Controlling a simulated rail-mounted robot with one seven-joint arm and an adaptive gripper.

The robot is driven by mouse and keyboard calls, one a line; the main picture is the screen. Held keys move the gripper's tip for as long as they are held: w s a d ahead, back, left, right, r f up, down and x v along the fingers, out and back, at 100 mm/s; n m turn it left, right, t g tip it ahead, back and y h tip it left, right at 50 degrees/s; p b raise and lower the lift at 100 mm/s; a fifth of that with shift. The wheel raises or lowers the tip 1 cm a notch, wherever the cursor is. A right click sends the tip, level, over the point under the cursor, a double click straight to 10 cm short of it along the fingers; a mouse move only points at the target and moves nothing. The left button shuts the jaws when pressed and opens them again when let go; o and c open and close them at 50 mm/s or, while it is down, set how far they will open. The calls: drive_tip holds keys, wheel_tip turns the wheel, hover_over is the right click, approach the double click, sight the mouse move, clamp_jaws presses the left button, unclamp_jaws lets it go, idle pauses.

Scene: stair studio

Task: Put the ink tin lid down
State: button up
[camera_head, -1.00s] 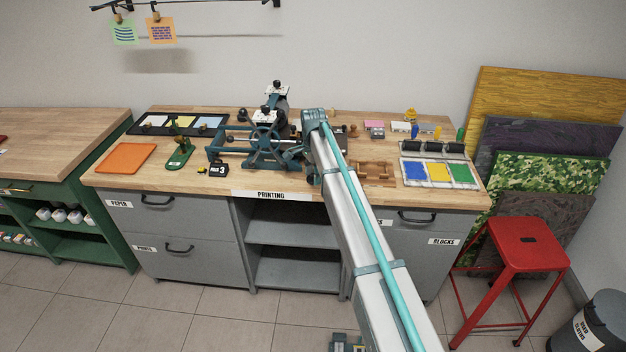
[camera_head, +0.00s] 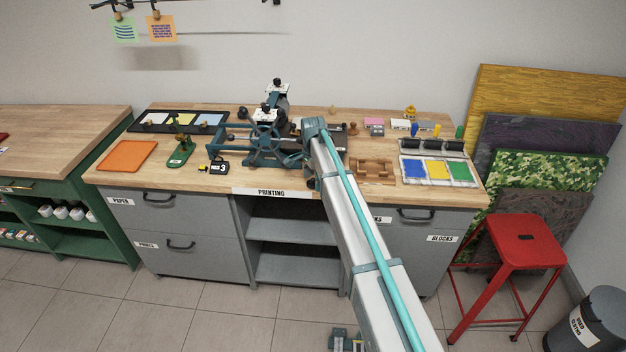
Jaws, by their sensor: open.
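I cannot make out the ink tin lid in the head view. My gripper is not visible either; my arm runs up from the bottom right to a teal joint over the middle of the workbench (camera_head: 215,180), and what lies behind and under it is hidden. A teal printing press (camera_head: 262,140) stands just left of that joint. An ink tray with blue, yellow and green slabs (camera_head: 438,172) lies to the right on the bench.
An orange sheet (camera_head: 127,156) and a green stand (camera_head: 180,152) are on the bench's left. A wooden holder (camera_head: 374,170) lies right of my arm. Small items crowd the back right. A red stool (camera_head: 528,236) stands on the floor at right.

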sight(313, 179)
drive_tip(key=shift+r, duration=0.1)
drive_tip(key=shift+r+b, duration=1.2)
drive_tip(key=shift+r, duration=2.65)
drive_tip(key=shift+s+f, duration=0.1)
